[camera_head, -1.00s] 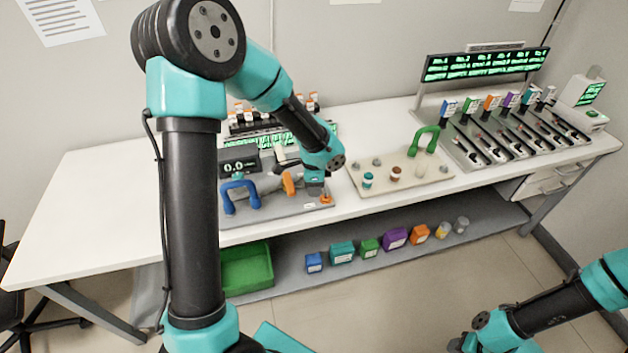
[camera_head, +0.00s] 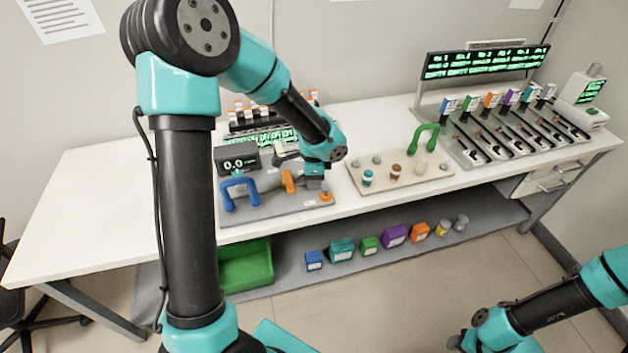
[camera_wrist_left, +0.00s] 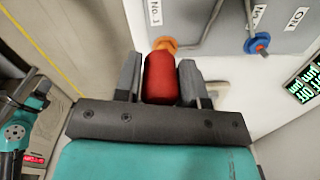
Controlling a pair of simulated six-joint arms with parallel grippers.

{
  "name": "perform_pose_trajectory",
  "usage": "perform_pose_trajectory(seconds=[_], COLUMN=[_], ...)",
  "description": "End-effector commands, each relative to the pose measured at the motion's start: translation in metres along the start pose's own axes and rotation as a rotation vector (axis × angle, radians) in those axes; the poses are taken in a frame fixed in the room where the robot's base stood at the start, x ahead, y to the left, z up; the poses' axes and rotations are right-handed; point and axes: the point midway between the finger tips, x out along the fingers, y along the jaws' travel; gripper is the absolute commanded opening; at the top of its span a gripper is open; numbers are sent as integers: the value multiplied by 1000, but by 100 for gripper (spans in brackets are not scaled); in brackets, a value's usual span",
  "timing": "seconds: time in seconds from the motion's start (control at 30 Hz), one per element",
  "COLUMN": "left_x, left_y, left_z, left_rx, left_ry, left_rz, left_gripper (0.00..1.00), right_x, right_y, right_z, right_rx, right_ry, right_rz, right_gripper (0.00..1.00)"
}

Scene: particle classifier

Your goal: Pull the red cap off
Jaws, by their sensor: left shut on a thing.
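In the left wrist view the red cap (camera_wrist_left: 160,78) sits between the two dark fingers of my left gripper (camera_wrist_left: 159,64), which is shut on it. An orange fitting (camera_wrist_left: 165,44) shows just beyond the cap's far end; I cannot tell whether the two still touch. In the head view my left gripper (camera_head: 315,184) is low over the right end of the grey device plate (camera_head: 285,208), beside the orange fitting (camera_head: 326,196). The cap is hidden there. My right arm is at the lower right; its fingers are not seen.
A blue handle (camera_head: 240,192) and an orange handle (camera_head: 289,181) stand left of the gripper. A beige tray (camera_head: 405,185) with small bottles and a green handle (camera_head: 426,137) is to the right. The white table (camera_head: 105,215) is clear at the left.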

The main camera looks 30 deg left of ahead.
Motion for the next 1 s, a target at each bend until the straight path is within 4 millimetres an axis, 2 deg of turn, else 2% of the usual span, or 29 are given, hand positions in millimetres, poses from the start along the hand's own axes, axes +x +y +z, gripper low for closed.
perform_pose_trajectory(seconds=[0.63, 1.0], left_x=[-26, -28], left_y=[0, 0], left_z=[0, 0], left_rx=[1, 0], left_ry=[1, 1], left_rz=[-2, 0], left_gripper=[14, 14], right_x=[0, 0], right_y=[0, 0], right_z=[0, 0], right_rx=[0, 0], right_ry=[0, 0], right_rz=[0, 0], right_gripper=[43, 43])
